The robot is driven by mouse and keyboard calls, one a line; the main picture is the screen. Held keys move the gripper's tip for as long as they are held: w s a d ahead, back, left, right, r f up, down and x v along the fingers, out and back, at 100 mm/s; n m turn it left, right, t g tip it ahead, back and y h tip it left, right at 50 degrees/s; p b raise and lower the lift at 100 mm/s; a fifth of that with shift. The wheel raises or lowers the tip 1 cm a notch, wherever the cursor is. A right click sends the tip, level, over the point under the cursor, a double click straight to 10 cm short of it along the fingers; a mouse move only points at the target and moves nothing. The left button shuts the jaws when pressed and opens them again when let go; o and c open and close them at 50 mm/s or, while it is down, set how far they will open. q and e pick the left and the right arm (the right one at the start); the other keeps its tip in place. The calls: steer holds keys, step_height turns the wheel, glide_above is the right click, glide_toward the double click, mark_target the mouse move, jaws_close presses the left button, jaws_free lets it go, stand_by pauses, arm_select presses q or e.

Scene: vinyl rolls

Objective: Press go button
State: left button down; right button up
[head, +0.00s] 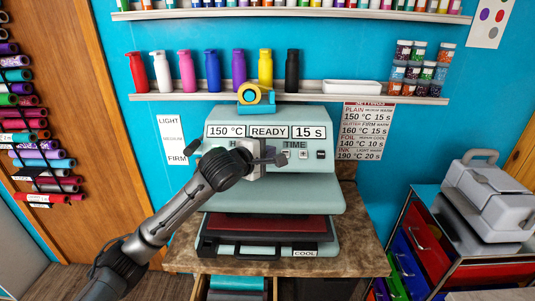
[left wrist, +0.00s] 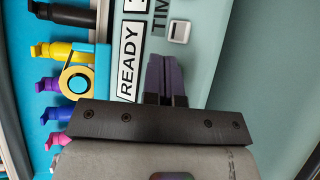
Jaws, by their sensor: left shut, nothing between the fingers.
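The pale green heat press (head: 310,190) stands on a stone-topped counter. Its panel reads 150 °C, READY (head: 269,132) and 15 s, with READY also in the left wrist view (left wrist: 127,62). Small buttons (head: 303,154) sit under the word TIME; one white button (left wrist: 179,32) shows in the left wrist view. I can read no GO label; part of the panel is hidden behind my left arm. My left gripper (head: 282,159) is in front of the panel, its fingers (left wrist: 162,62) shut and empty. I cannot tell whether they touch it. My right gripper is not in view.
A yellow tape roll in a blue holder (head: 256,96) sits on top of the press. A shelf (head: 200,96) of coloured bottles is behind. The press drawer is marked COOL (head: 305,253). A cart (head: 440,240) with a grey machine stands at right; vinyl rolls hang at left.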

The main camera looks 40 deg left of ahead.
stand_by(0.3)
arm_select(q)
steer(key=shift+w+f, duration=0.15)
steer(key=shift+w+a+f, duration=0.1)
steer(key=shift+a+f, duration=0.05)
steer(key=shift+f, duration=0.05)
stand_by(0.5)
